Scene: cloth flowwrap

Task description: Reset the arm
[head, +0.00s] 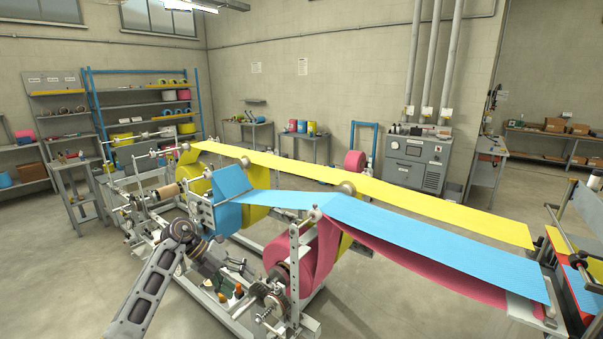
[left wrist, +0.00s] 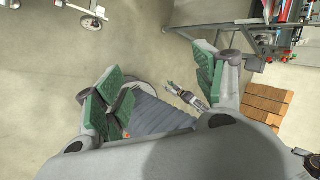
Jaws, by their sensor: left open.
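My left arm comes in from the lower left in the head view, bent at its elbow. My left gripper (head: 226,290) is in front of the wrapping machine's near frame and is partly hard to make out against it. In the left wrist view my left gripper (left wrist: 158,80) has its two green-padded fingers spread wide apart. Nothing is held between them; grey floor shows in the gap. My right gripper is in neither view.
The machine carries a yellow web (head: 380,190), a blue web (head: 400,230) and a pink roll (head: 318,262). A grey cabinet (head: 415,160) and shelves (head: 140,105) stand at the back. A brown slatted stack (left wrist: 268,103) shows right in the wrist view. Floor is open at left.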

